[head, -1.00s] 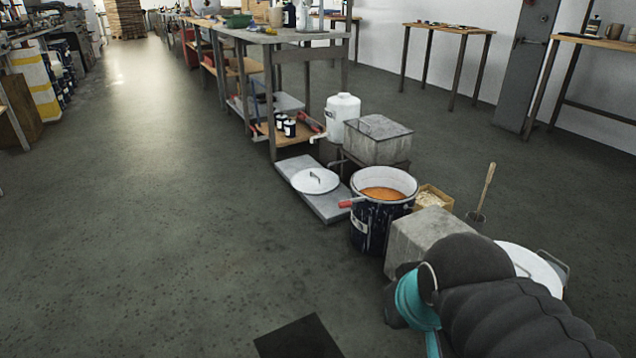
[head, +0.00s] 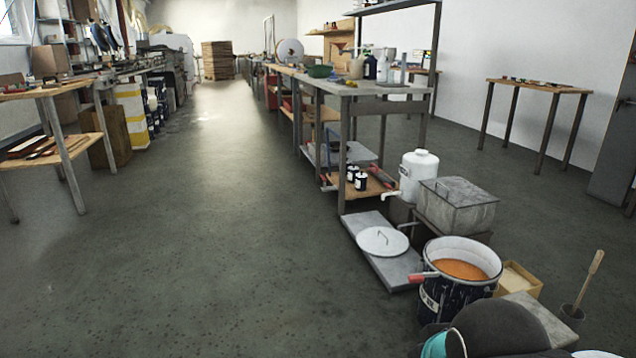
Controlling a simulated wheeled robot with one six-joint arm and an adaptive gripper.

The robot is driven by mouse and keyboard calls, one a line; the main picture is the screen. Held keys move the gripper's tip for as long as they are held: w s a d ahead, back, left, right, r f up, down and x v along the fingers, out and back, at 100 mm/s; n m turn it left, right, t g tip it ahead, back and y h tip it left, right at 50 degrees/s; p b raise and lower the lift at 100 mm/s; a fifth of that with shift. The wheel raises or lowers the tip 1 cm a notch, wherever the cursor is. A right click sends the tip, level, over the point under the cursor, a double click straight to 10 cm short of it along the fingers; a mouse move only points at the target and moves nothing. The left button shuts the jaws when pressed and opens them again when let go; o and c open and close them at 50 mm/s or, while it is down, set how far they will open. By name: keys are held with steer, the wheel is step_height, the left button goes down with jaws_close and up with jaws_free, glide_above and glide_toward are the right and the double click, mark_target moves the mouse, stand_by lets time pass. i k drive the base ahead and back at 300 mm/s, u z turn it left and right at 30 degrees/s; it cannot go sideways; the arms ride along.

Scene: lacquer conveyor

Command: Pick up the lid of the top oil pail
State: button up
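My dark arm with a teal band crosses the bottom right, in front of the pail's lower part. My gripper's fingers are not visible.
A grey lidded metal box (head: 455,208) and a white jug (head: 417,175) stand behind the pail. A small wooden box (head: 518,281) and a pot with a stick (head: 573,312) are to its right. A long workbench (head: 370,88) runs back. The floor at centre-left is clear.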

mark_target(378, 240)
steer(key=u, duration=0.4)
steer(key=i, duration=1.75)
steer(key=z, duration=0.4)
steer(key=i, duration=1.9)
steer(key=z, duration=0.8)
